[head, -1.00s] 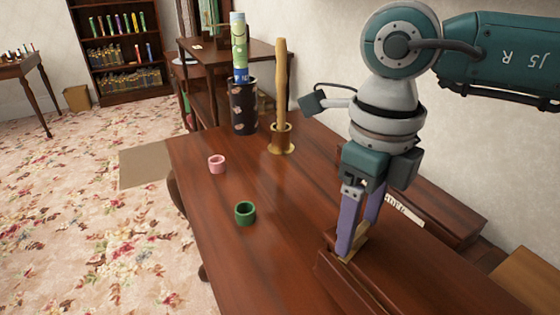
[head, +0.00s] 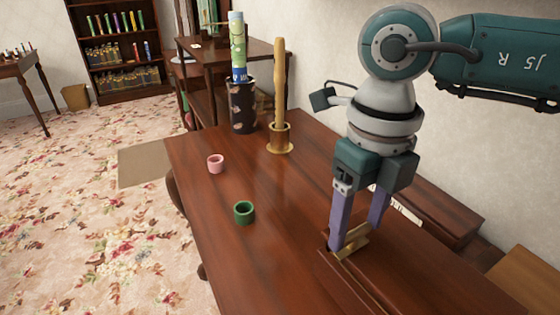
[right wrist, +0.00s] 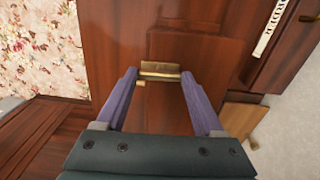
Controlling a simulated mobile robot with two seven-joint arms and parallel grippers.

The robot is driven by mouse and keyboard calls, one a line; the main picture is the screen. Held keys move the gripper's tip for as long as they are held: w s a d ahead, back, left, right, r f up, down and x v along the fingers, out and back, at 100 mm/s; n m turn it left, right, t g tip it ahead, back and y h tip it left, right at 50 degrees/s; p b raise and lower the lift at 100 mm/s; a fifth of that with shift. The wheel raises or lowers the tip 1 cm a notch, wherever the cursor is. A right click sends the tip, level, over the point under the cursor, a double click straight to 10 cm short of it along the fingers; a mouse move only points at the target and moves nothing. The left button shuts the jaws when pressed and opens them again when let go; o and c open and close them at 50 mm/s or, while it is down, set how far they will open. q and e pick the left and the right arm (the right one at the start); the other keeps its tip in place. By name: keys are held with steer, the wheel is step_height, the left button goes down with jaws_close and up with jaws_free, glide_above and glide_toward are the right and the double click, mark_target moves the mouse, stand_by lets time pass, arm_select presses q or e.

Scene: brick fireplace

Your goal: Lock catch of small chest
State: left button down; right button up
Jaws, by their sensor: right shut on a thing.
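The small chest (head: 420,275) is dark reddish wood and lies at the near right of the table, cut off by the lower edge of the head view. Its brass catch (head: 352,244) is at the chest's edge, and it also shows in the right wrist view (right wrist: 160,70). My right gripper (head: 356,236) points down at the catch, with a purple finger at each end of it. It is shut on the catch, with the fingers well apart across its length. The exact contact at the fingertips is hard to see. My left gripper is not in view.
On the table (head: 225,250) stand a pink cup (head: 215,164), a green cup (head: 244,213), a brass holder with a tall wooden stick (head: 279,90), and a dark patterned vase (head: 242,108). The table's left part is mostly clear. A wall rises at the right.

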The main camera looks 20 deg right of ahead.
mark_target(356, 230)
steer(key=o, duration=1.4)
steer(key=shift+r, duration=0.1)
step_height(356, 230, up, 10)
steer(key=shift+f, duration=0.1)
